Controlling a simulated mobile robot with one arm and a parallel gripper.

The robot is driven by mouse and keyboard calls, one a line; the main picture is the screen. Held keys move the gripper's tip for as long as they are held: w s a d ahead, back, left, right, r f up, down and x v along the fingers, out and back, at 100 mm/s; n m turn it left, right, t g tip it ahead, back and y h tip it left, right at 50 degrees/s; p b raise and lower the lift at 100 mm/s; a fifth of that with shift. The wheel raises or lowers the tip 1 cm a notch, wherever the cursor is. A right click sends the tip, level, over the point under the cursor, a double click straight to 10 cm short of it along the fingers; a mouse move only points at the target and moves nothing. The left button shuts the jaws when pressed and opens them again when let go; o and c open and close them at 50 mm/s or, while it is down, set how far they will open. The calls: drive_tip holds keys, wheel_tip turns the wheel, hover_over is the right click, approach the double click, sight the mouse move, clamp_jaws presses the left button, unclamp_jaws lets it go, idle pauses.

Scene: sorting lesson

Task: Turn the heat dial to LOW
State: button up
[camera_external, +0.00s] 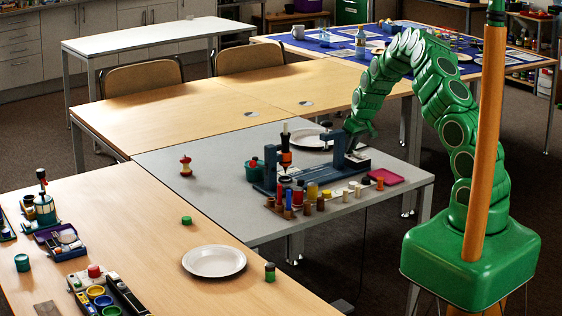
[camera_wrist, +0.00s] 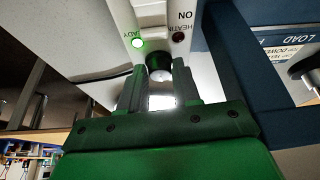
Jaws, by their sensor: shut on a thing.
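My gripper (camera_wrist: 158,82) is shut on a dark round knob (camera_wrist: 158,62), which shows between its fingertips in the wrist view. A dark red lamp (camera_wrist: 178,37) labelled "HEATING ON" is unlit. I take the knob for the heat dial; its pointer and any LOW mark are not visible. In the external view my gripper (camera_external: 350,136) reaches down to the blue-framed machine (camera_external: 338,150) on the grey table, and the knob is hidden there.
Several small bottles and pegs (camera_external: 310,192), a pink tray (camera_external: 386,177) and a white plate (camera_external: 309,138) surround the machine. The grey table's left part is mostly clear.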

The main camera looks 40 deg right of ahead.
drive_tip(key=n, duration=0.2)
drive_tip(key=n+y, duration=0.1)
drive_tip(key=n, duration=0.1)
drive_tip(key=shift+d+y, duration=0.15)
drive_tip(key=shift+y, duration=0.15)
drive_tip(key=shift+w+n+g+y, duration=0.1)
drive_tip(key=shift+n+g+y, duration=0.25)
drive_tip(key=shift+n, duration=0.7)
drive_tip(key=shift+n+g+y, duration=0.35)
drive_tip(key=shift+n, duration=0.7)
drive_tip(key=o, duration=1)
drive_tip(key=shift+r, duration=0.1)
drive_tip(key=v, duration=0.7)
drive_tip(key=shift+r, duration=0.3)
drive_tip(key=shift+d, duration=0.1)
